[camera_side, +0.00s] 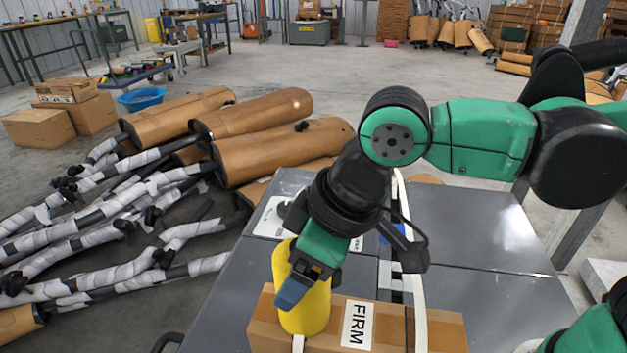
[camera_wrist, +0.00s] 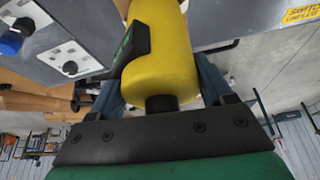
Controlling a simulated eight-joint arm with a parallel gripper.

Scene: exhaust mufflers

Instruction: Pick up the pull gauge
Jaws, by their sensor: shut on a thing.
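The pull gauge is a yellow rounded cylinder (camera_side: 311,307) with a black end. In the side view it stands nearly upright in front of a cardboard box, and I cannot tell whether it touches the box. My gripper (camera_side: 295,287) is shut on it, with a blue finger across its near side. In the wrist view the yellow body (camera_wrist: 162,65) lies between the two fingers of my gripper (camera_wrist: 163,80), and a dark panel with a green display shows on its left side. The far end of the gauge is cut off by the frame.
The cardboard box (camera_side: 390,329) marked FIRM lies on the grey table (camera_side: 480,230), with a white strap (camera_side: 416,290) beside the arm. Wrapped mufflers (camera_side: 270,150) with pipes lie to the left. The table's right part is clear.

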